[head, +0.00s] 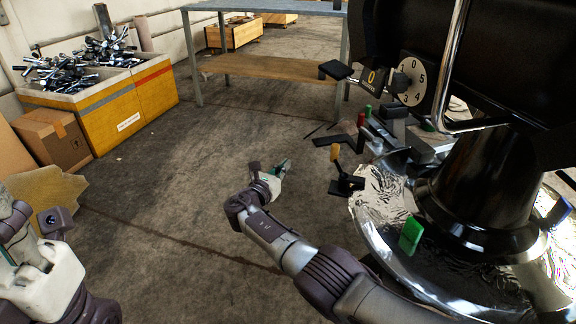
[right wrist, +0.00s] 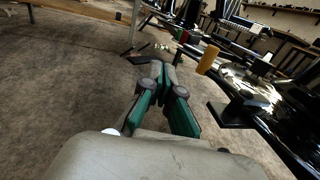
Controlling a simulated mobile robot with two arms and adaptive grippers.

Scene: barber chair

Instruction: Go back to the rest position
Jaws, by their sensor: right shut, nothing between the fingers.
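The barber chair's black column (head: 470,190) stands at the right on a round shiny metal base (head: 380,215). My right gripper (head: 284,168) is over the open floor left of the chair, empty and apart from it. In the right wrist view its green fingers (right wrist: 166,72) are together, with the chair to their right. My left arm is at the lower left of the head view. A white and dark teal part of its hand shows there, but its fingertips cannot be made out.
A lever with a yellow handle (head: 336,156) and a green block (head: 410,236) are at the chair's base. A numbered dial (head: 410,82) is higher up. A metal-legged table (head: 270,68) stands behind. A yellow crate of metal parts (head: 130,105) and a cardboard box (head: 52,140) are left. The middle floor is clear.

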